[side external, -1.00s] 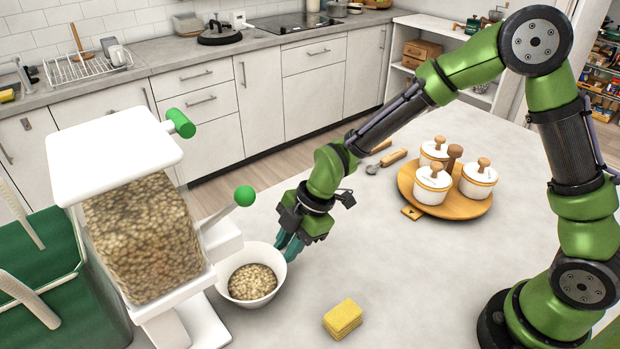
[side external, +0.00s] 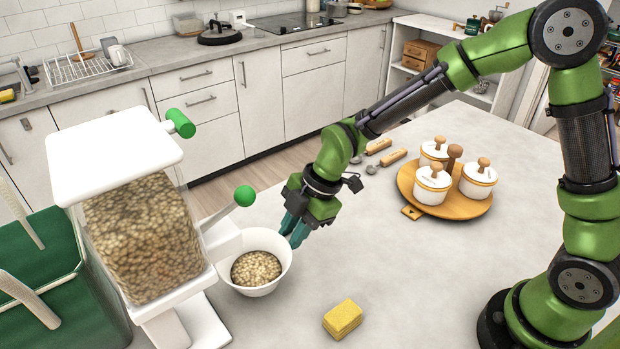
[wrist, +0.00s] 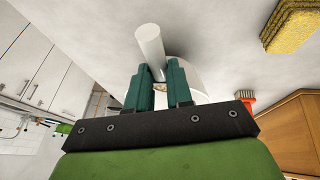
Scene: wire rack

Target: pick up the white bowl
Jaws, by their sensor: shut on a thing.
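The white bowl (side external: 270,241) holds light brown beans or nuts (side external: 256,268) and is held about level beside the dispenser in the side view. My gripper (side external: 294,230) is shut on the bowl's right rim, with its teal fingers pointing down. The bowl appears to be slightly above the counter. In the wrist view my gripper (wrist: 160,80) has its fingers on either side of the bowl wall, and part of the white bowl (wrist: 190,82) shows behind them. Most of the bowl is hidden there by the fingers and gripper body.
The dispenser (side external: 115,155), full of beans or nuts, stands close at the left, its green-knobbed lever (side external: 244,197) above the bowl. A yellow sponge (side external: 342,318) lies in front. A wooden tray (side external: 408,190) with lidded white jars stands right. The counter between is clear.

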